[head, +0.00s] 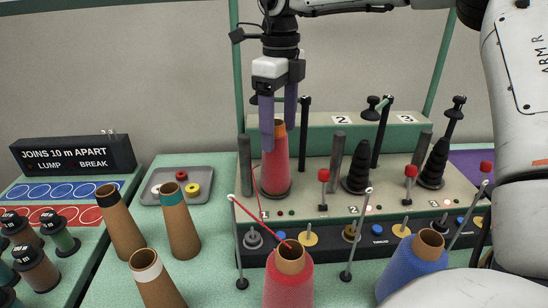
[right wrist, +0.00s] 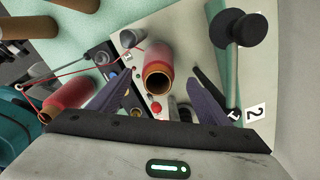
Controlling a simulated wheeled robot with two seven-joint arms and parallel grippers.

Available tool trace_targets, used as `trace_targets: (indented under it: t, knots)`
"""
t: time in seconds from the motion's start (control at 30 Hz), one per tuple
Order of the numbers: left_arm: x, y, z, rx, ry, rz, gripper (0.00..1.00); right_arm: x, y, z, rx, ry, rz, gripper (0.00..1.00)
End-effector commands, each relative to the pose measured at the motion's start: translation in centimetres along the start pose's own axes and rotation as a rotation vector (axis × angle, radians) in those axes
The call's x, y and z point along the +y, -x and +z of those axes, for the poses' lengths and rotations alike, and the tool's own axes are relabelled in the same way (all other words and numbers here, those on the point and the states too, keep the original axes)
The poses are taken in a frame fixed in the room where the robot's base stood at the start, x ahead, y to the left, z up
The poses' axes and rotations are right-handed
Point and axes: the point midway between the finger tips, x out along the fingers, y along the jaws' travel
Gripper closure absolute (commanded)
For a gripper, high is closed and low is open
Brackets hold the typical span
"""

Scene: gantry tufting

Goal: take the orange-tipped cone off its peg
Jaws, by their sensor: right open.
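The orange-tipped cone (head: 275,168), wound with red yarn, stands upright on a dark base at the left station of the machine. Its orange rim shows at the top; the peg inside it is hidden. My right gripper (head: 279,138) points down at it from above, open, with its purple fingers around the cone's upper part. In the right wrist view the cone (right wrist: 158,68) shows its hollow end between the open fingers (right wrist: 165,92), nearer the left one. I cannot tell whether either finger touches it. My left gripper is not in view.
Black stacked posts (head: 356,170) and upright rods stand right of the cone. Red-knobbed levers (head: 324,176) are in front. A red-yarn cone (head: 289,283) and a blue-yarn cone (head: 414,268) stand at the front. Red thread runs near the left guide rod. Bare cones and a grey tray (head: 205,180) are left.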

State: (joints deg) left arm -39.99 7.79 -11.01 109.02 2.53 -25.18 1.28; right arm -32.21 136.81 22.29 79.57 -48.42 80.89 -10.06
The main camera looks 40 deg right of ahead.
Motion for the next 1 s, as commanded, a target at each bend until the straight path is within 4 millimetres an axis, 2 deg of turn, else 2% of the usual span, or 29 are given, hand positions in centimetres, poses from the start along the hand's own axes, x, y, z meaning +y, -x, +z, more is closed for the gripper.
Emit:
trace_targets:
  t: [0.33, 0.63, 0.67, 0.93, 1.0]
  knots:
    - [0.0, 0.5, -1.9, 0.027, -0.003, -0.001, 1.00, 0.5, -4.5, 0.4, 0.003, 0.000, 0.003, 0.29]
    - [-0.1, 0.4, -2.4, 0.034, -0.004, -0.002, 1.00, 0.4, -5.1, 0.5, -0.001, -0.001, 0.000, 0.29]
    - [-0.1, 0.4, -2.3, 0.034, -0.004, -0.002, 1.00, 0.4, -5.1, 0.5, -0.001, -0.001, 0.000, 0.33]
    - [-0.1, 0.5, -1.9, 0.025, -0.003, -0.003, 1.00, 0.4, -5.1, 0.5, 0.000, -0.001, 0.000, 0.78]
    - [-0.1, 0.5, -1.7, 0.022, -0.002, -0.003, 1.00, 0.4, -5.1, 0.5, -0.001, -0.001, 0.000, 0.82]
